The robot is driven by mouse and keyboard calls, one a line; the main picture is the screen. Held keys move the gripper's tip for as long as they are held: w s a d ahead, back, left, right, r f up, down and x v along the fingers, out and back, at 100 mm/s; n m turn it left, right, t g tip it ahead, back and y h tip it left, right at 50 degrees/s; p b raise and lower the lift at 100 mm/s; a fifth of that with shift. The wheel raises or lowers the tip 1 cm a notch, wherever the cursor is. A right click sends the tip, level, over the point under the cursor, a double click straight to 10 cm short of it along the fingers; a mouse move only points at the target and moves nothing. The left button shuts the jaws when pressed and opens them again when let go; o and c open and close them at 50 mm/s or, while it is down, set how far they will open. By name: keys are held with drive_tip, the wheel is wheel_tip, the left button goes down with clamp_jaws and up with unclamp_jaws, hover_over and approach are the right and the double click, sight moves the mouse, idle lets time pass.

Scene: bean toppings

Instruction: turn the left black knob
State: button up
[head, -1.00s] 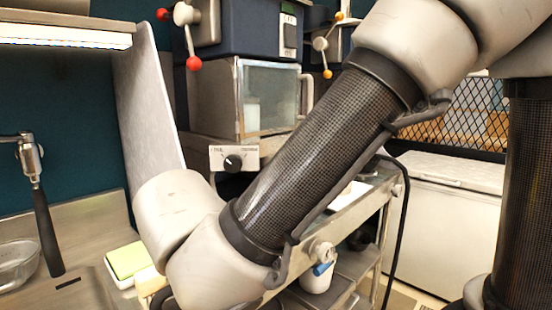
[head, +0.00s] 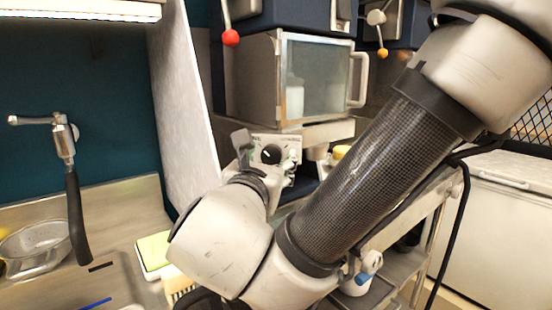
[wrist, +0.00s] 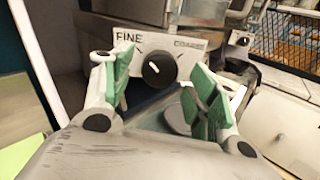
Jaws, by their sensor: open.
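The left black knob (head: 271,154) is on a pale panel below the left machine's glass-fronted box. In the wrist view the knob (wrist: 159,69) is round and black with a white pointer line tilted to the upper left, between the words FINE and COARSE. My gripper (wrist: 160,88) is open, its green-padded fingers apart to the left and right of the knob. The knob shows beyond and between the fingers, and nothing is held. In the head view my gripper (head: 264,160) is in front of the panel and partly hides it.
A pale upright board (head: 182,105) is close on the left. A sink area with a tap (head: 62,140) and a yellow-green sponge (head: 153,250) lies at lower left.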

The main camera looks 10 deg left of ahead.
drive_tip(key=shift+w, duration=0.8)
drive_tip(key=c, duration=1)
